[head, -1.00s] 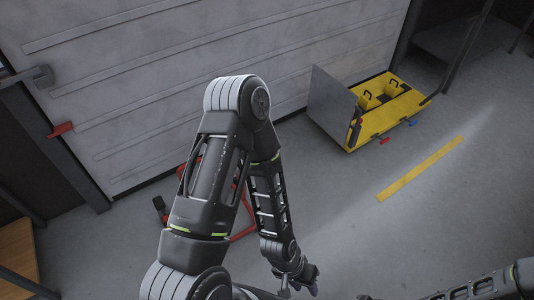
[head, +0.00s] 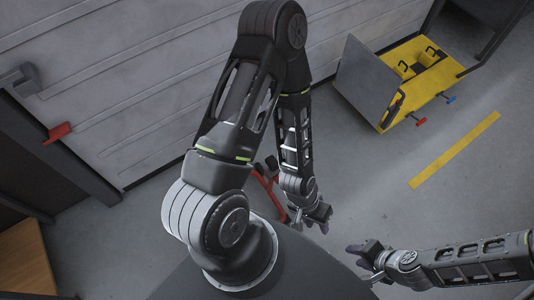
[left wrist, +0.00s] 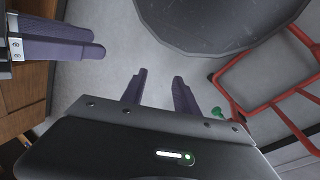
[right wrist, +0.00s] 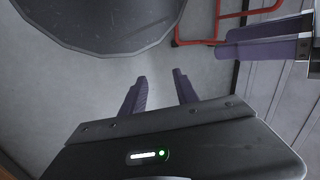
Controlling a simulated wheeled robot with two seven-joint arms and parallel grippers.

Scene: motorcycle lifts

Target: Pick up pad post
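I cannot make out a pad post for certain in any view. My left gripper (head: 320,220) hangs low over the grey floor in front of me. Its two purple fingers show apart and empty in the left wrist view (left wrist: 160,88). My right gripper (head: 362,252) is close beside it on the right. Its fingers are also apart with only floor between them in the right wrist view (right wrist: 160,88). A small green piece (left wrist: 217,110) shows just right of the left fingers, partly hidden by the gripper body. I cannot tell what it is.
A red tubular frame (left wrist: 272,88) stands near my left gripper, partly behind my left arm in the head view. A yellow box (head: 432,92) with a raised grey panel (head: 368,80) is at the upper right. A wooden surface (head: 25,262) is at lower left.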

